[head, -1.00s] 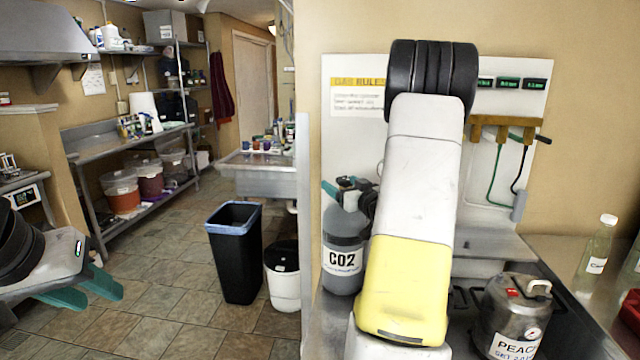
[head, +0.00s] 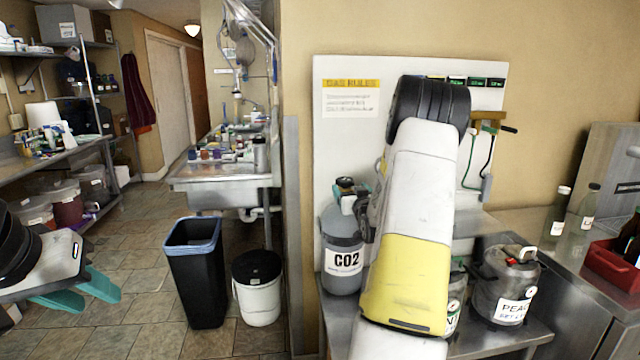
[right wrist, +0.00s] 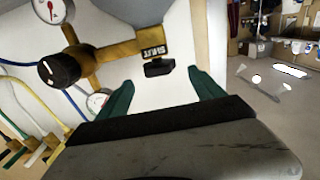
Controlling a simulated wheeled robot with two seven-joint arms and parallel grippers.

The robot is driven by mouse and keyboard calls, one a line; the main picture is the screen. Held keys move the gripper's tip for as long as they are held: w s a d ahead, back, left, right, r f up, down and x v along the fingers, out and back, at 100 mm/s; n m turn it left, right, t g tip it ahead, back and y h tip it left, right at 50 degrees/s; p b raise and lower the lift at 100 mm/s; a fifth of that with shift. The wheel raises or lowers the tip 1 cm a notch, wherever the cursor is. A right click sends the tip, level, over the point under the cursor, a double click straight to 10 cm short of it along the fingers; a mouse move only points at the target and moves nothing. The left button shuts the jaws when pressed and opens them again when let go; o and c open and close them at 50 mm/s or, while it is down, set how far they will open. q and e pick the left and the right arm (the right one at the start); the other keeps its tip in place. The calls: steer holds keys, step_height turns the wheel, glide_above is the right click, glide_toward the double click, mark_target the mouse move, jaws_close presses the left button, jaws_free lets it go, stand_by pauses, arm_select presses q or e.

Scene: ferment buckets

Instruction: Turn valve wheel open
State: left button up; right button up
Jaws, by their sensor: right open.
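The grey CO2 cylinder (head: 342,240) stands upright on the steel counter, left of my right arm in the head view. A dark valve top (head: 345,184) with a teal finger beside it shows at its neck. My right gripper (right wrist: 160,79) is open, its two green fingers apart. A small black part (right wrist: 158,67), possibly the valve wheel, lies between or just beyond the fingertips; contact cannot be told. A tag reading SHUT (right wrist: 153,48) hangs beside it on the brass fitting (right wrist: 100,50). My left gripper (head: 85,292) is open and empty at the left edge.
A dark keg (head: 505,285) stands right of my arm. Bottles (head: 587,205) and a red crate (head: 612,266) are further right. A black bin (head: 195,275) and white bucket (head: 257,290) stand on the floor. A round black knob (right wrist: 58,71) and hoses are left in the wrist view.

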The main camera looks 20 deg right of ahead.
mark_target(345, 179)
steer(key=shift+x, duration=3.9)
steer(key=shift+d, duration=0.1)
steer(key=shift+c, duration=0.3)
steer(key=c, duration=1.3)
